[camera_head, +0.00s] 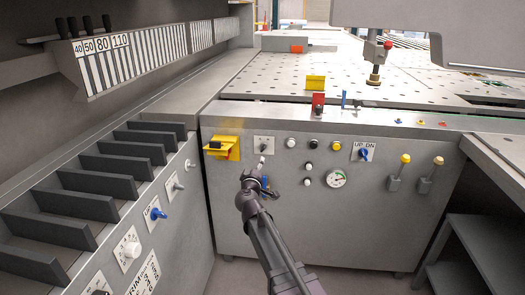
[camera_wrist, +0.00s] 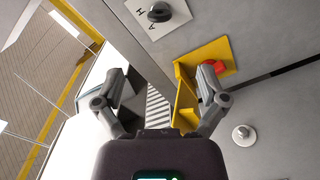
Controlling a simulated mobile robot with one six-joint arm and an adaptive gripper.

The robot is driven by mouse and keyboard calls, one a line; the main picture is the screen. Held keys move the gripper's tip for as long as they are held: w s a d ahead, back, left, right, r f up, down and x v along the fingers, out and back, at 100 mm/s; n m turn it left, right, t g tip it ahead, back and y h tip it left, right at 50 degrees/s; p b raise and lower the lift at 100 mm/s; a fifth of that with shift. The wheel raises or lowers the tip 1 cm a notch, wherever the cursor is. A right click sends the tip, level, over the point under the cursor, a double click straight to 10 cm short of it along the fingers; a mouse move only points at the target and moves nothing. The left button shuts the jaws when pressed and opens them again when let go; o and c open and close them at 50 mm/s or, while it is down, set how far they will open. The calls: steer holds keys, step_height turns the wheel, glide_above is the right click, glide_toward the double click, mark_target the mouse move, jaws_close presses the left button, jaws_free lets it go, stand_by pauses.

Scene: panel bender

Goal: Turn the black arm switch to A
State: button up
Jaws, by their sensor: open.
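A black round knob (camera_wrist: 158,12) sits on a white plate marked A and H at the top of the wrist view. Its pointing direction is unclear and the plate is partly cut off. In the head view a white plate with a small switch (camera_head: 264,143) is on the grey front panel, right of a yellow bracket; I cannot be sure it is the same one. My gripper (camera_head: 248,184) is in front of this panel, lower than the plate in the picture. In the wrist view my gripper (camera_wrist: 161,86) has its fingers spread and empty, apart from the knob.
The yellow bracket (camera_head: 232,149) projects from the panel; a yellow bracket with a red button (camera_wrist: 218,67) shows behind the right finger. Several buttons, a gauge (camera_head: 335,178) and a blue switch (camera_head: 364,154) lie to the right. Slotted racks (camera_head: 88,204) stand on the left.

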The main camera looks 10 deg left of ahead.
mark_target(262, 150)
steer(key=w, duration=1.3)
steer(key=shift+w+d, duration=0.35)
steer(key=shift+w, duration=0.05)
steer(key=c, duration=1.2)
